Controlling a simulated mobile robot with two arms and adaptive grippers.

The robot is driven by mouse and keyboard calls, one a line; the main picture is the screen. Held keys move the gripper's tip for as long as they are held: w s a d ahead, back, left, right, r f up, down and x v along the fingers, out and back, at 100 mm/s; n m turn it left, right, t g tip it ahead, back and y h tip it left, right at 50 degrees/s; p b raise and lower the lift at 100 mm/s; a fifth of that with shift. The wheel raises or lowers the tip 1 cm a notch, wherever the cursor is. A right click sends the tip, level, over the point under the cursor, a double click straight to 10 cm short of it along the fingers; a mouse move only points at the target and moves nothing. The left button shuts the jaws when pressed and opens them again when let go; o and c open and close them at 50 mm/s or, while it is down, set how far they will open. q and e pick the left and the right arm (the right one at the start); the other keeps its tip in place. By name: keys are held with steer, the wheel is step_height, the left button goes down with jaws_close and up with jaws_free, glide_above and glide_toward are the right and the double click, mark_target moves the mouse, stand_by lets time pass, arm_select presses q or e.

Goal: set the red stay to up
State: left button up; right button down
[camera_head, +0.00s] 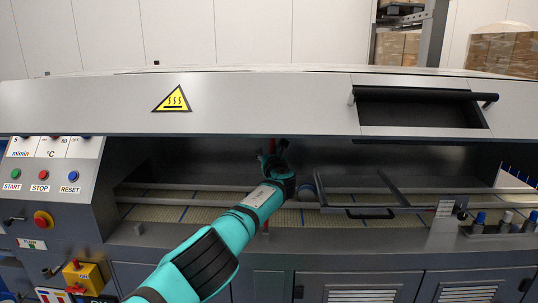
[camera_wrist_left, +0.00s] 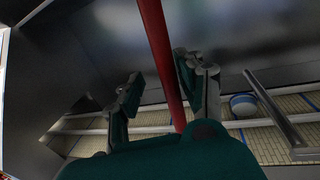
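The red stay is a thin red rod (camera_wrist_left: 157,40) that runs down through the left wrist view, slightly tilted. In the head view only a short red piece (camera_head: 272,146) shows above my left gripper, with more red below the arm; the rest is hidden. My left gripper (camera_head: 274,163) reaches into the machine's opening under the hood. In the wrist view the gripper (camera_wrist_left: 158,72) is open, with the rod between its two fingers. A gap shows on the left finger's side; contact on the right finger's side cannot be told. My right gripper is not in view.
The grey hood (camera_head: 270,105) with a heat-warning sign spans above the opening. A metal frame with a dark handle (camera_head: 370,213) lies right of my gripper over the tan belt (camera_head: 160,214). A control panel (camera_head: 45,180) is at the left.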

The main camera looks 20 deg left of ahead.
arm_select(q)
steer(key=v, duration=1.2)
stand_by(0.4)
